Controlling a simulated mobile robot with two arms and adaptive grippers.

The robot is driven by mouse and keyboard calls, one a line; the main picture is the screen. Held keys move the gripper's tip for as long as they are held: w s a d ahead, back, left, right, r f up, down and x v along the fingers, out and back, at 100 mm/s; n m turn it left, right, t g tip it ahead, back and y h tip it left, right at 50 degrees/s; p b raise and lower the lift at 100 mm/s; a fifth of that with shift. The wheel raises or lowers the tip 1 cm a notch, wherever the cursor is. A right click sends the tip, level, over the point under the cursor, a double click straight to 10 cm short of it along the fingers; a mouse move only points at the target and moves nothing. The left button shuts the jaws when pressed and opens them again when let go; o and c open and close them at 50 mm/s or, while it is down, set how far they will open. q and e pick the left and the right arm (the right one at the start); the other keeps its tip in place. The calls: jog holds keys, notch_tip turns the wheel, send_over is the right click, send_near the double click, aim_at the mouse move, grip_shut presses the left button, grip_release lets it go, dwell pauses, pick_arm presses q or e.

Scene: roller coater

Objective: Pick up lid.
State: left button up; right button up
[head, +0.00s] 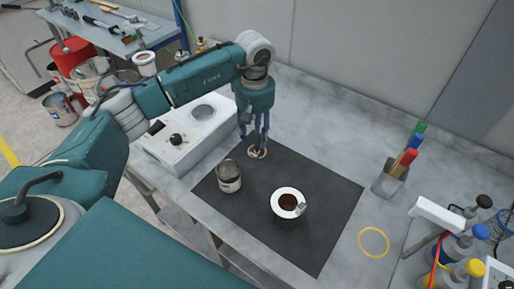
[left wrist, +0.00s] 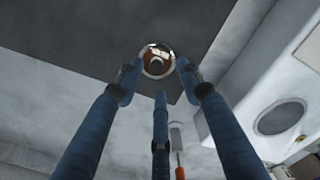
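The lid (head: 257,154) looks like a small round, shiny metal disc lying near the far edge of the dark mat (head: 323,215). My left gripper (head: 254,143) points down right over it, and its fingertips partly cover it in the head view. In the left wrist view the lid (left wrist: 157,60) shows between and just beyond the spread fingertips of the left gripper (left wrist: 158,80). The three fingers are apart with nothing held. I cannot tell whether they touch the lid. My right gripper is in neither view.
An open can (head: 229,178) and a white-rimmed cup with brown contents (head: 287,204) stand on the mat. A white device (head: 190,135) stands left of the gripper. A holder with coloured handles (head: 391,180) and bottles (head: 458,252) stand at right.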

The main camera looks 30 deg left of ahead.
aim_at(257, 146)
pick_arm(q)
jog(key=f, duration=0.1)
jog(key=f+p, duration=0.1)
jog(key=f, duration=0.1)
jog(key=shift+w+d+f+p, duration=0.1)
jog(key=shift+d+f+p, duration=0.15)
jog(key=shift+d+p, duration=0.1)
jog(key=shift+a+f, duration=0.1)
jog(key=shift+f, duration=0.3)
jog(key=c, duration=0.9)
jog(key=shift+r, duration=0.15)
